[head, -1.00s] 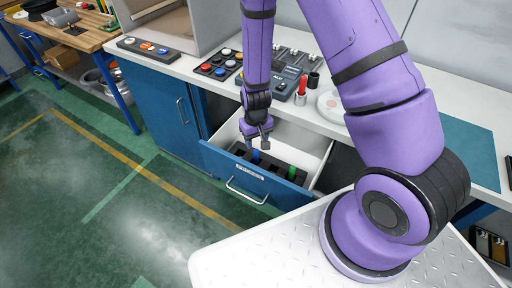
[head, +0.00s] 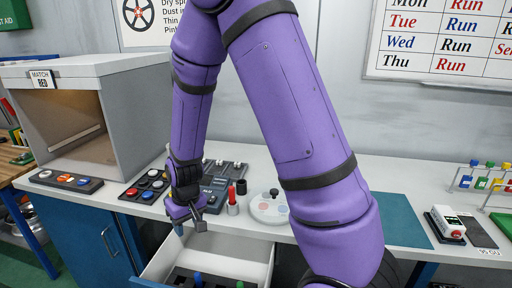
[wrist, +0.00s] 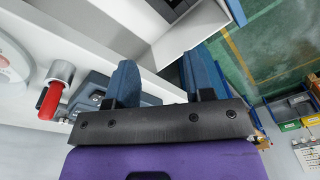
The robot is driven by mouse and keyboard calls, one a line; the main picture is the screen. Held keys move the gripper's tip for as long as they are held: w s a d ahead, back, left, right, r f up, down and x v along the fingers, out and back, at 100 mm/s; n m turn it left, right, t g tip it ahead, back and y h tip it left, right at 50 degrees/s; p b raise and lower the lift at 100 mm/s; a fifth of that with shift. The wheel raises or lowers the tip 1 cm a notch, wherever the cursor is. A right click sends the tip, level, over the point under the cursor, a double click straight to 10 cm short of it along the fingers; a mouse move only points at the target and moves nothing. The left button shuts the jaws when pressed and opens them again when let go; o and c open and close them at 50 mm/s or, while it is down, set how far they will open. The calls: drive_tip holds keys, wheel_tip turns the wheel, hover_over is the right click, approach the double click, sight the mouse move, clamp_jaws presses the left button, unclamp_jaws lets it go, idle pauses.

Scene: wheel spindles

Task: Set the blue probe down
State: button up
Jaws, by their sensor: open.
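The blue probe (head: 197,279) stands in the dark insert inside the open drawer, at the bottom edge of the head view; its lower part is hidden. A green probe (head: 239,285) shows just to its right, mostly cut off. My gripper (head: 190,228) is above the drawer's back left part, higher than the blue probe and apart from it. In the wrist view my gripper (wrist: 161,82) has its two blue-grey fingers spread with nothing between them. The blue probe is not clearly visible in the wrist view.
The open drawer (head: 166,262) juts out below the white worktop (head: 335,190). On the worktop stand a button panel (head: 146,186), a red-topped cylinder (head: 232,200), a round white dish (head: 268,208) and a teal mat (head: 398,220). A grey box (head: 130,95) stands left.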

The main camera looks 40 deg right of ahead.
wheel_tip(320, 180, up, 12)
drive_tip(key=s+d+t, duration=0.1)
drive_tip(key=s+d, duration=0.1)
drive_tip(key=s, duration=0.1)
drive_tip(key=s+d+r+t, duration=0.1)
drive_tip(key=s+d+r, duration=0.1)
drive_tip(key=s+r, duration=0.6)
drive_tip(key=s+d+r+t, duration=0.2)
drive_tip(key=s+r, duration=0.7)
drive_tip(key=s, duration=0.1)
drive_tip(key=shift+s+d+r+h, duration=0.2)
drive_tip(key=shift+s+r+h, duration=0.1)
drive_tip(key=shift+s, duration=0.05)
drive_tip(key=shift+c, duration=0.2)
